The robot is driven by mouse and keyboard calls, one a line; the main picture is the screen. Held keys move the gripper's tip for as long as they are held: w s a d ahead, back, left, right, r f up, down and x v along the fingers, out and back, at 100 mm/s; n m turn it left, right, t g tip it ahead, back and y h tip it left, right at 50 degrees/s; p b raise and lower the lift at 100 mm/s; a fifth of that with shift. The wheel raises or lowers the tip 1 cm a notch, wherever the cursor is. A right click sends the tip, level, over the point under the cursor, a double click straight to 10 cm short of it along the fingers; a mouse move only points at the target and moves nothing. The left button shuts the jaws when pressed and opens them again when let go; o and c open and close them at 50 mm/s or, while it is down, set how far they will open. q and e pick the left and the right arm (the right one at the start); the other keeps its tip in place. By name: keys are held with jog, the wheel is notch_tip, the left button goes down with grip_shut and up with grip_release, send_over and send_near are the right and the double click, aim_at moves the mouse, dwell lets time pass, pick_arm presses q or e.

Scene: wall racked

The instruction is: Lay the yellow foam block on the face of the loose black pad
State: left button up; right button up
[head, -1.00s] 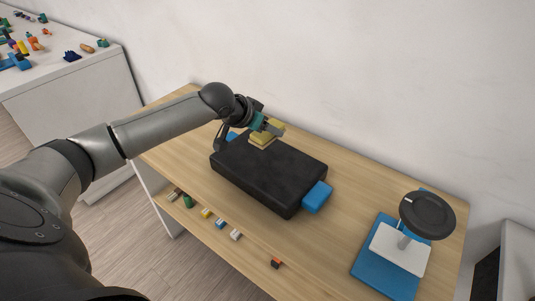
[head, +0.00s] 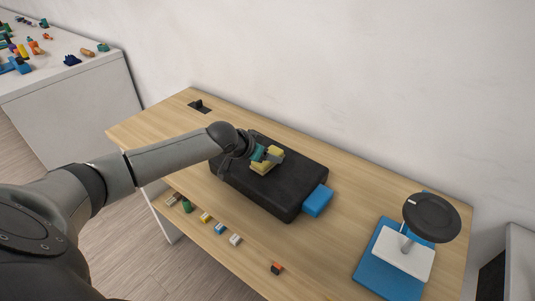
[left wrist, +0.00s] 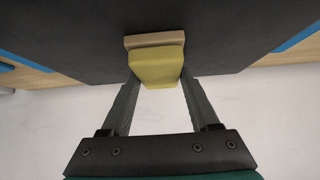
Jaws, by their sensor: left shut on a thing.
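The yellow foam block (head: 266,167) is between the fingers of my left gripper (head: 261,156), over the left-middle part of the black pad (head: 291,191). In the left wrist view, the fingers of my left gripper (left wrist: 160,84) are shut on the sides of the yellow block (left wrist: 157,67), which has a tan strip (left wrist: 154,40) along its far side. The pad's dark face (left wrist: 225,35) fills the upper part behind it. I cannot tell whether the block touches the pad. The pad lies broad and flat over a blue piece (head: 318,200). My right gripper is not seen.
A blue base with a white block and a round black disc (head: 431,217) on a post stands at the table's right. Several small coloured blocks (head: 206,217) lie along the front edge. A small black fixture (head: 200,106) sits at the back left. Wood between is clear.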

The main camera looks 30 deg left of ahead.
pick_arm(q)
jog(key=o, duration=1.4)
jog(key=shift+r, duration=0.15)
jog(key=shift+p+v, duration=1.35)
jog(key=shift+v, duration=4.6)
